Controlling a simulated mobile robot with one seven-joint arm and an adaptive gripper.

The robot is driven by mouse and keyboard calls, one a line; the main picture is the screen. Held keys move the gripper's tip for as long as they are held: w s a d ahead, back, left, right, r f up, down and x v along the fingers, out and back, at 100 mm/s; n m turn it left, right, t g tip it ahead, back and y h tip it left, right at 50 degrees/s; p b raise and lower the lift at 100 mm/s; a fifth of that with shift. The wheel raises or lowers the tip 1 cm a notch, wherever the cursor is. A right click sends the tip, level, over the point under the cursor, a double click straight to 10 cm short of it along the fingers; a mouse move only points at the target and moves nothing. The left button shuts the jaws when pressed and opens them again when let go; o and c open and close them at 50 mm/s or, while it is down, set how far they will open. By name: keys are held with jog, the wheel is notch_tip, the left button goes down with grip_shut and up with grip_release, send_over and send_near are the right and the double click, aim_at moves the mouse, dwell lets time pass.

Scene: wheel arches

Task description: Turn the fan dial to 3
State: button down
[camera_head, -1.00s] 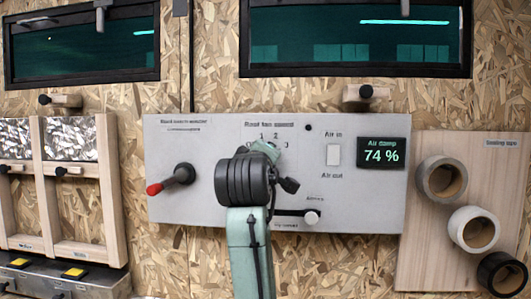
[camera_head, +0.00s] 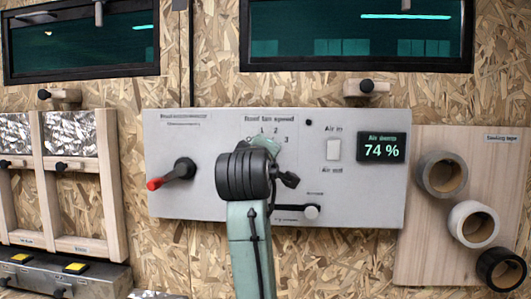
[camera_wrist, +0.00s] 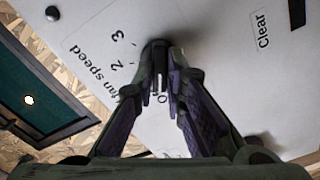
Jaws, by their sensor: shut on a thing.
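The fan dial (camera_wrist: 157,50) is a dark knob on the grey panel, seen between my fingertips in the wrist view. My gripper (camera_wrist: 160,72) is shut on it, one finger on each side. The printed 2 and 3 show to the left of the dial in the wrist view. A pale mark shows between the fingers, but I cannot tell which number the dial points to. In the head view my gripper (camera_head: 268,146) is at the fan speed scale, and my wrist hides the dial.
The grey panel (camera_head: 210,200) also carries a red-tipped lever (camera_head: 172,174) on the left, a white air switch (camera_head: 333,150), a display (camera_head: 381,148) reading 74 % and a slider knob (camera_head: 311,212) below right. Tape rolls (camera_head: 442,174) hang on a board further right.

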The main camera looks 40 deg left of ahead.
jog(key=shift+m, duration=0.4)
jog(key=m+b, duration=0.1)
jog(key=m, duration=2.2)
jog(key=shift+w+d+b, duration=0.15)
jog(key=shift+b, duration=0.2)
jog(key=shift+m, duration=0.3)
jog(key=c, duration=1.6)
grip_release()
jog(key=shift+c, duration=0.2)
jog(key=shift+d, duration=0.1)
